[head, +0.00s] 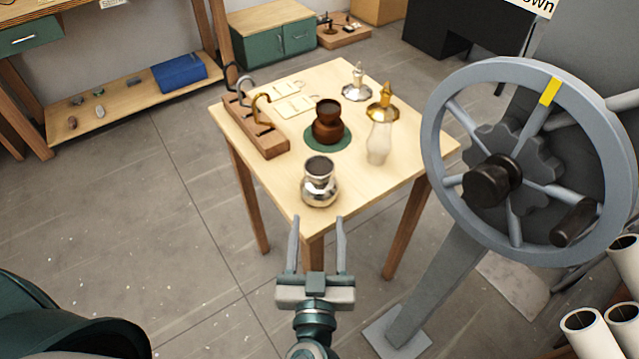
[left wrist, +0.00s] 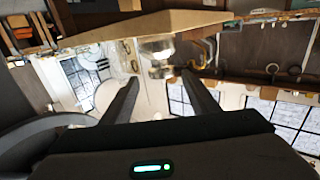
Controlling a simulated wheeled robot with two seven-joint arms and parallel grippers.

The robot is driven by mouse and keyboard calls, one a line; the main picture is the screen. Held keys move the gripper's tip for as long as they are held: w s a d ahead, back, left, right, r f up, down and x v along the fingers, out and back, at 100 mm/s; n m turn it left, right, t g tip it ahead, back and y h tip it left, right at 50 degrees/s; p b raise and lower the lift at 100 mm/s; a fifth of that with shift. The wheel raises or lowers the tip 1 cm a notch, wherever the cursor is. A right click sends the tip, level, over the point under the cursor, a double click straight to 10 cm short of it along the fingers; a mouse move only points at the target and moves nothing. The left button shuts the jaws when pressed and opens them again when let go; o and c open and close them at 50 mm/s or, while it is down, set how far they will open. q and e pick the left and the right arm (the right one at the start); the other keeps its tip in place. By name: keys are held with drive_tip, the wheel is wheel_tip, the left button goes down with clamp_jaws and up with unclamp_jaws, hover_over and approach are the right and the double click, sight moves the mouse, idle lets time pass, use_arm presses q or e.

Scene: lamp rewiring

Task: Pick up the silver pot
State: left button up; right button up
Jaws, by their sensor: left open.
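The silver pot (head: 319,188) stands upright at the near corner of the small wooden table (head: 282,180). It is shiny and rounded, with a dark open mouth. My left gripper (head: 317,222) is open and empty, its two fingers pointing toward the pot from the near side, apart from it. In the left wrist view the pot (left wrist: 157,50) appears ahead, beyond and between the open fingertips (left wrist: 160,80). My right gripper is not in view.
On the table are a brown pot (head: 328,130) on a green mat, a glass lamp with a brass top (head: 380,140), a silver-topped piece (head: 355,85) and a wooden rack with hooks (head: 262,135). A large grey handwheel (head: 438,185) stands close at right.

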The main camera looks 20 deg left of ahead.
sight(319, 188)
use_arm(q)
drive_tip(key=shift+s, duration=0.1)
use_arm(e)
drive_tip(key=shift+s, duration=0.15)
use_arm(q)
drive_tip(key=x, duration=0.1)
drive_tip(key=p+x, duration=0.2)
drive_tip(key=x, duration=0.1)
drive_tip(key=shift+r, duration=0.3)
drive_tip(key=p+x, duration=0.3)
drive_tip(key=x, duration=0.4)
drive_tip(key=shift+f, duration=0.2)
drive_tip(key=shift+w+a+f, duration=0.1)
drive_tip(key=shift+w+f, duration=0.05)
drive_tip(key=shift+w, duration=0.15)
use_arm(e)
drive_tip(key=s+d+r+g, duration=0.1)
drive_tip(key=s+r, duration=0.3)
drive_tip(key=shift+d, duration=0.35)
